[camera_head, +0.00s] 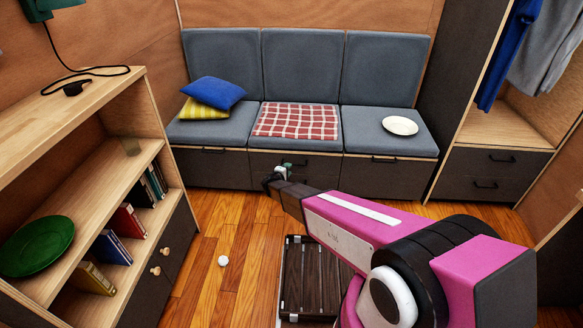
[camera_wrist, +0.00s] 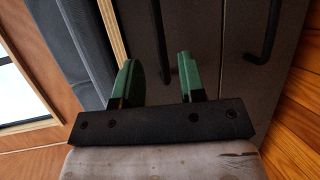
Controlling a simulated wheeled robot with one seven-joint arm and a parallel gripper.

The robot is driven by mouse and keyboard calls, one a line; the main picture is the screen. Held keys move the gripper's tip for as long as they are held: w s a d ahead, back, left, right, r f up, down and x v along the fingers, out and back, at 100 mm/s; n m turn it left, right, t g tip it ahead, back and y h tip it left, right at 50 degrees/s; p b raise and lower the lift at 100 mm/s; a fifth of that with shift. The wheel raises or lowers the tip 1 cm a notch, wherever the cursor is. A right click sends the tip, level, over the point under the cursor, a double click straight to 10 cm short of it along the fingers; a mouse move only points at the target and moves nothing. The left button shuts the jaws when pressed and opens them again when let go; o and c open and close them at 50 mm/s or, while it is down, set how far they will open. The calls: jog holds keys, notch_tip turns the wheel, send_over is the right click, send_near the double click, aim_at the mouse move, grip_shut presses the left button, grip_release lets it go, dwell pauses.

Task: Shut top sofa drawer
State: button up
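The grey-cushioned sofa (camera_head: 300,115) stands against the back wall with dark drawer fronts below its seats. My gripper (camera_head: 282,170) is in front of the middle section's dark front (camera_head: 318,164). In the wrist view its two green fingers (camera_wrist: 158,82) are apart, with nothing clearly held. The top sofa drawer (camera_wrist: 205,35) fills the view ahead; its black bar handle (camera_wrist: 159,40) appears between the fingertips. I cannot tell whether they touch it. A second black handle (camera_wrist: 266,35) lies farther right, toward the floor. How far the top drawer stands out is unclear.
A dark slatted crate-like object (camera_head: 310,275) lies on the wooden floor below my arm, and a small white ball (camera_head: 223,261) lies left of it. A bookshelf (camera_head: 100,195) stands left, a wardrobe (camera_head: 490,150) right. Floor before the sofa's left side is clear.

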jog(key=shift+v, duration=2.05)
jog(key=s+d+r+m+g+h, duration=0.1)
jog(key=s+d+r+m+g, duration=0.25)
jog(key=d, duration=0.45)
jog(key=s+d+r+m+g, duration=0.3)
jog(key=s+d+r, duration=0.1)
jog(key=d, duration=0.4)
jog(key=s+d+r+m+g+h, duration=0.1)
jog(key=s+d+r+m+g, duration=0.25)
jog(key=d, duration=0.35)
jog(key=s+d+r+m+g+y, duration=0.2)
jog(key=s+d+r+y, duration=0.1)
jog(key=s, duration=0.6)
jog(key=s+d+r+m+g+y, duration=0.2)
jog(key=s+r+y, duration=0.3)
jog(key=s+r, duration=0.3)
jog(key=shift+s+d+r+g+y, duration=0.2)
jog(key=shift+s+d+g+y, duration=0.1)
jog(key=shift+s+d+y, duration=0.15)
